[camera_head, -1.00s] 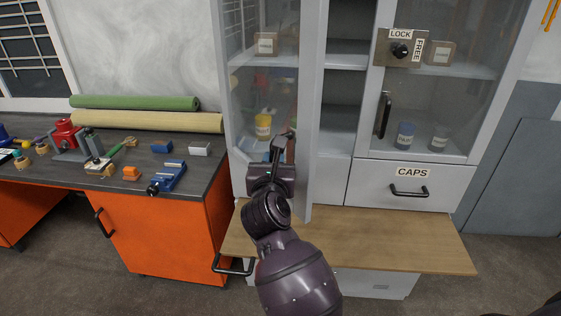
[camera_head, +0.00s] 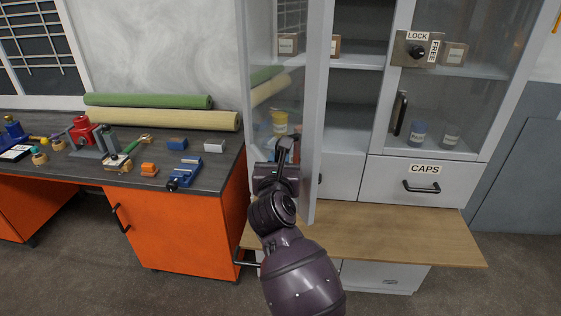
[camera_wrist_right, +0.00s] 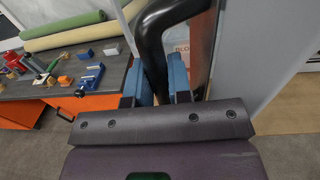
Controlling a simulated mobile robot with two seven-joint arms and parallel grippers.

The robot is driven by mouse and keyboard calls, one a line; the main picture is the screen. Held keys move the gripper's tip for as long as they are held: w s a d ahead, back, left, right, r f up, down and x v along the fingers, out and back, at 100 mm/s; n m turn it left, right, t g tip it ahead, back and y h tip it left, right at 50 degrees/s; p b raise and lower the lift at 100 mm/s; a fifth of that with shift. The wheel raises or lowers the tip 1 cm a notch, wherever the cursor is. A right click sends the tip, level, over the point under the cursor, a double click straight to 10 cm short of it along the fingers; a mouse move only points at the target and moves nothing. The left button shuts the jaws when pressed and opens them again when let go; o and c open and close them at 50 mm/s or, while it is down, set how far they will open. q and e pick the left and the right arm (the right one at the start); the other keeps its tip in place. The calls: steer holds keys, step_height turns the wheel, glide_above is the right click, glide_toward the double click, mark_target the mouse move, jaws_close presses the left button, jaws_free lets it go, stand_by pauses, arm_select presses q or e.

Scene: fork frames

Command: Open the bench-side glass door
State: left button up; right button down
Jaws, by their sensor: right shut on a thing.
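The bench-side glass door (camera_head: 314,110), the left door of the grey cabinet, stands partly open in the head view, its free edge swung out towards me. My right gripper (camera_head: 287,148) is at this door. In the right wrist view, the blue-padded right gripper (camera_wrist_right: 157,82) is shut on the black door handle (camera_wrist_right: 152,40). The arm and gripper mostly hide the handle in the head view. My left gripper is in neither view.
The cabinet's right glass door (camera_head: 437,95) is closed, with a LOCK/FREE knob plate (camera_head: 417,49). Below are the CAPS drawer (camera_head: 422,184) and a wooden ledge (camera_head: 400,240). The workbench (camera_head: 60,182) on the left carries tools and rolls.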

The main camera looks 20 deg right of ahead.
steer(key=shift+a, duration=0.1)
stand_by(0.3)
steer(key=c, duration=1.1)
jaws_free()
